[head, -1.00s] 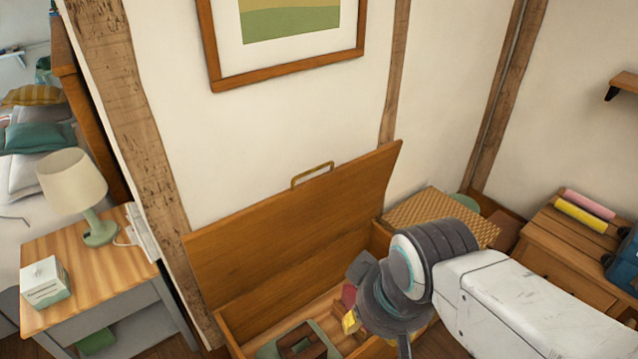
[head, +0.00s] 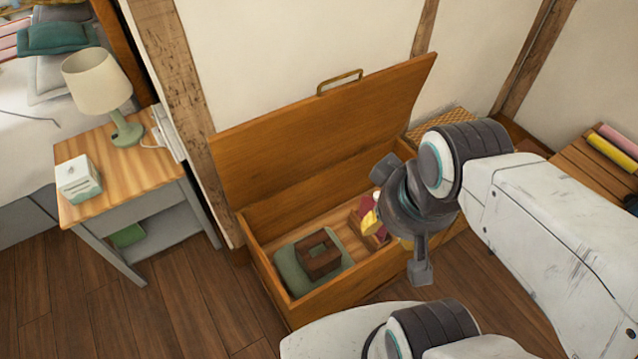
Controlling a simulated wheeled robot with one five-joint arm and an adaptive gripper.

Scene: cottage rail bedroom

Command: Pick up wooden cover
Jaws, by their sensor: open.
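The wooden chest (head: 285,309) stands open against the wall. Its brown wooden lid (head: 300,140) is raised and leans back, with a brass handle (head: 339,82) on its top edge. Inside, a dark brown wooden piece with an opening (head: 320,262) lies on a folded green cloth (head: 288,272). I cannot tell which of these wooden parts is the cover. My gripper (head: 400,220) is open over the right end of the chest, right of the dark piece and apart from it. It partly hides red and yellow items (head: 370,221) in the chest.
A bedside table (head: 95,195) with a lamp (head: 127,132) and a white box (head: 78,180) stands left of the chest. A woven basket (head: 443,122) and a wooden unit (head: 590,160) with coloured rolls are at right. Wooden floor (head: 150,310) is clear at front left.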

